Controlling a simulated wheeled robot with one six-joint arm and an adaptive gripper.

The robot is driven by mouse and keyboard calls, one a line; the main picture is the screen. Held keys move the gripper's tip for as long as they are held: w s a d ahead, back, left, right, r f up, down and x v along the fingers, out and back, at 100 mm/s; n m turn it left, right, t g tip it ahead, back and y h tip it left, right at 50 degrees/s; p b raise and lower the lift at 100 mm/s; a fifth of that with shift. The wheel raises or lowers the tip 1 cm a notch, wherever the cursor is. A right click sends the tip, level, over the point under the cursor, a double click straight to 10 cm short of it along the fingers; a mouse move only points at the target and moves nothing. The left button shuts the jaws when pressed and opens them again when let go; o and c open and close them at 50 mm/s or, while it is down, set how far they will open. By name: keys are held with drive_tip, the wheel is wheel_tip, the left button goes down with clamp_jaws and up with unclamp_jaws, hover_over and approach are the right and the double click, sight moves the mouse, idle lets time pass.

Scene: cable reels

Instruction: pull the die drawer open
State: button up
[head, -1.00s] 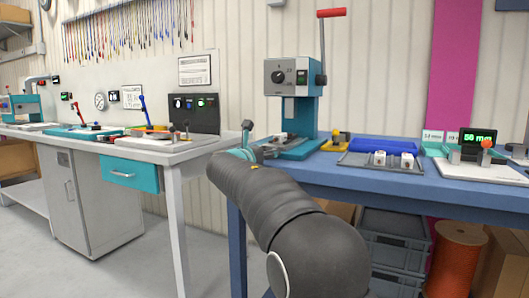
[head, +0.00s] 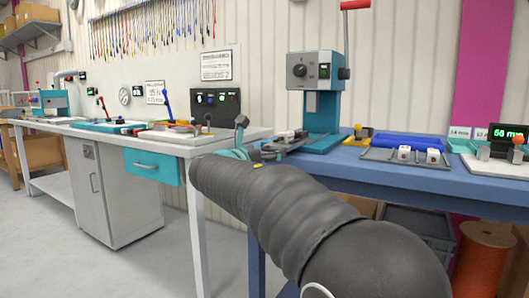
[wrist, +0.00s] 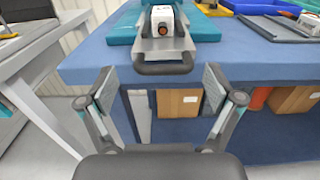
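The die drawer is a grey metal slide (wrist: 180,48) with a dark bar handle (wrist: 163,68) at its near end. It juts out from the teal base of the press (head: 320,95) toward the blue bench's front edge. A white block with an orange-ringed dark centre (wrist: 162,20) sits on the slide. My gripper (wrist: 160,80) is open and empty. In the wrist view the handle appears between its two fingers, with a gap on each side; I cannot tell the depth between them. In the head view my arm partly hides the area.
The blue bench (wrist: 245,50) carries a grey tray with white blocks (head: 405,162) and a blue bin (head: 410,144). A white bench with a teal drawer (head: 152,166) stands at left. Boxes (wrist: 177,103) lie under the blue bench.

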drive_tip(key=shift+d, duration=0.2)
drive_tip(key=shift+a, duration=0.1)
drive_tip(key=v, duration=1.2)
